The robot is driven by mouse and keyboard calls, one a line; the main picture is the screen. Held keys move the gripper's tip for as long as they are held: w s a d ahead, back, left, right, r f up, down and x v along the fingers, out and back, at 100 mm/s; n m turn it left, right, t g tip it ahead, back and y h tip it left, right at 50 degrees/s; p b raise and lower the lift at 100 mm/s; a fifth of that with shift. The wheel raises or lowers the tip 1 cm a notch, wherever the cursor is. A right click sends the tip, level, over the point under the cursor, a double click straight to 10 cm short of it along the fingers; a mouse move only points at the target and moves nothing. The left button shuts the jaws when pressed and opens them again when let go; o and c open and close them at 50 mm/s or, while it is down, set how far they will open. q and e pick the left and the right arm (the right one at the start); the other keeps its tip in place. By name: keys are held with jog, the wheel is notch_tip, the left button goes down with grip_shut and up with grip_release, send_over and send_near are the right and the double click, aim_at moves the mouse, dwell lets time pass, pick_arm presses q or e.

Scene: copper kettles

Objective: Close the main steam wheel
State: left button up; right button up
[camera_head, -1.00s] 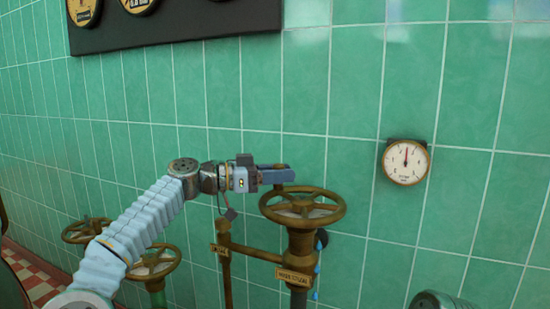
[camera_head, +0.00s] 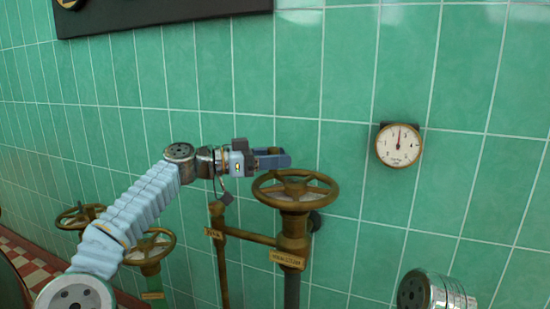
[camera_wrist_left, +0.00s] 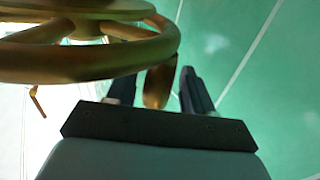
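The main steam wheel (camera_head: 295,204) is a brass handwheel on a vertical valve stem, with a small brass plate (camera_head: 287,260) below it that seems to read "main steam". My left gripper (camera_head: 272,159) is at the far left side of its rim, fingers pointing right. In the left wrist view the wheel (camera_wrist_left: 90,62) fills the upper left. Its brass handle (camera_wrist_left: 158,86) sits between my two fingers (camera_wrist_left: 160,90), with a narrow gap visible at its sides, so the gripper looks open around it. My right gripper is out of view.
A round pressure gauge (camera_head: 399,145) hangs on the green tiled wall, needle about upright. Two other brass wheels stand at lower left, one (camera_head: 147,251) behind my left arm, one (camera_head: 80,216) further left. A dark panel (camera_head: 160,15) is above.

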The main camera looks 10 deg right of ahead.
pick_arm(q)
jog(key=s+a+b, duration=0.1)
jog(key=a+b, duration=0.1)
jog(key=a, duration=1.1)
jog(key=shift+s+a, duration=0.35)
